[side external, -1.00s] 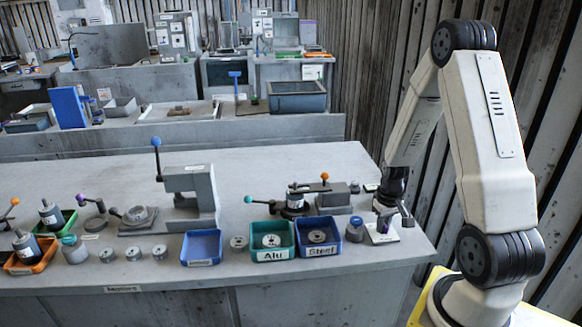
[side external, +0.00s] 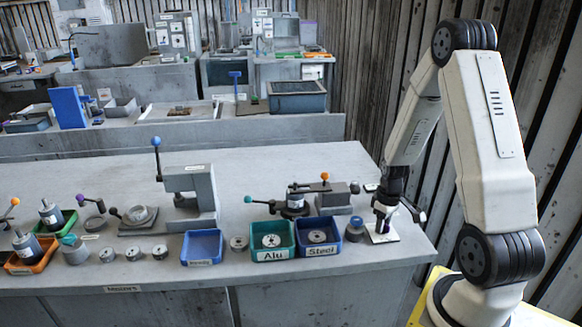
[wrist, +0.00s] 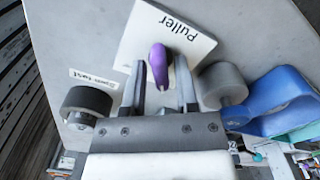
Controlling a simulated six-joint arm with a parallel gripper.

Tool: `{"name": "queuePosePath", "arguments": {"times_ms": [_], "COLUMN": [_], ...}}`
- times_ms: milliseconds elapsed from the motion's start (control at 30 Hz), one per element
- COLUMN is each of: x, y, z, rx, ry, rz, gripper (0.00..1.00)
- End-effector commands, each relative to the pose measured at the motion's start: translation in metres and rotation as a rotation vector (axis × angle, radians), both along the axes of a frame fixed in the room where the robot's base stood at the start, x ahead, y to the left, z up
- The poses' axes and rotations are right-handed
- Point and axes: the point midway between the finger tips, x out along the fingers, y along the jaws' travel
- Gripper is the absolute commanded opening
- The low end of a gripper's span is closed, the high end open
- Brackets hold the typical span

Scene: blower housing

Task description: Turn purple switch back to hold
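The purple switch (side external: 385,227) stands on a white plate near the table's right end. In the wrist view the purple handle (wrist: 158,62) rises in front of the plate (wrist: 190,40), which is marked "Puller". My gripper (side external: 384,218) is down over the switch. In the wrist view my gripper (wrist: 163,85) has one finger on each side of the handle, with narrow gaps showing, so it looks open around it. The lower part of the switch is hidden between the fingers.
A small label (wrist: 90,78) lies on the table at left in the wrist view. The table's front right corner is clear.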

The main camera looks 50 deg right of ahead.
Motion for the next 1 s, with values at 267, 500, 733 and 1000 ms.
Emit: {"name": "queuePosePath", "arguments": {"times_ms": [267,500,733,1000], "x": [-0.001,-0.001,-0.001,-0.001], "y": [0.001,0.0,0.001,0.001], "z": [-0.001,0.004,0.017,0.032], "rx": [0.002,0.001,0.001,0.002], "ry": [0.003,0.002,0.002,0.003], "rz": [-0.001,-0.002,-0.002,-0.002], "gripper": [0.47,0.47,0.47,0.47]}}
